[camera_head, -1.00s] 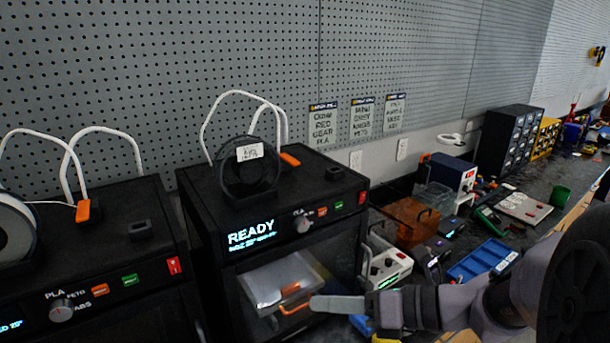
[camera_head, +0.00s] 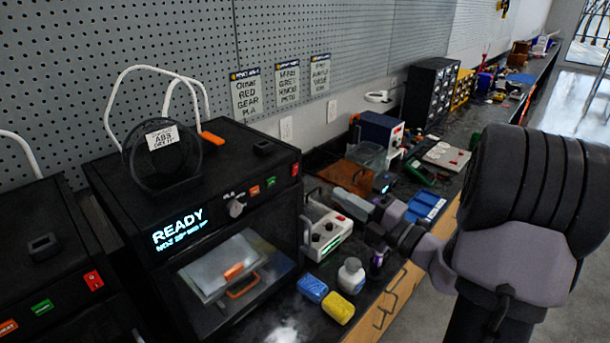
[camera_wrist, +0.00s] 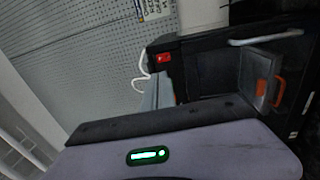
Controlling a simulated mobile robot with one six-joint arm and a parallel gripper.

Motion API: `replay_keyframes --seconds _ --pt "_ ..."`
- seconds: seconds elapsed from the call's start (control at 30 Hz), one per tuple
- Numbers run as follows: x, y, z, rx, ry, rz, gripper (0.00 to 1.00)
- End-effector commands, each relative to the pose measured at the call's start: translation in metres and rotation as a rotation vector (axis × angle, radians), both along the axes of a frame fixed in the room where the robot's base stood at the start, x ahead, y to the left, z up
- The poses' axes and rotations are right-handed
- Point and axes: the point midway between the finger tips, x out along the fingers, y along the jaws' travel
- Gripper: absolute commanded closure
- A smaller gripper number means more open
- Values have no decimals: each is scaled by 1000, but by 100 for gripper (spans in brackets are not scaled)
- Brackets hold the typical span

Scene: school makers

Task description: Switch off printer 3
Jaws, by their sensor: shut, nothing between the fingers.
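A black printer (camera_head: 128,205) with a lit "READY" display stands at the middle left in the head view. Its red switch (camera_head: 295,169) is at the right end of the front panel. A second black printer (camera_head: 45,215) at the left edge has its own red switch (camera_head: 93,280). I see no printer numbers. In the wrist view a tilted printer (camera_wrist: 205,62) shows a red switch (camera_wrist: 162,58) beyond my fingers. My gripper (camera_head: 343,200) is shut and empty, right of the READY printer and apart from its switch. It also shows in the wrist view (camera_wrist: 163,88).
A white control box (camera_head: 328,230), a blue block (camera_head: 312,288), a yellow block (camera_head: 338,308) and a white bottle (camera_head: 351,275) sit on the bench right of the printer. Several tools and bins crowd the bench beyond. Open floor (camera_head: 560,100) lies at the right.

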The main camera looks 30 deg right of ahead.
Motion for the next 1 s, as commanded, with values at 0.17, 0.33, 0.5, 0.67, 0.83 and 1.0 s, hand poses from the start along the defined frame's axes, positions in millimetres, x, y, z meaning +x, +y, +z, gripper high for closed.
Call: replay_keyframes --seconds 0.17,0.33,0.5,0.67,0.83,1.0 --pt "37 15 3 -3 -1 6 100" --pt "71 27 7 -2 -1 5 100" --pt "95 36 10 -2 -1 4 100" --pt "106 39 13 -2 1 2 100" --pt "107 39 14 -1 1 1 100" --pt "107 39 14 -2 2 1 100"
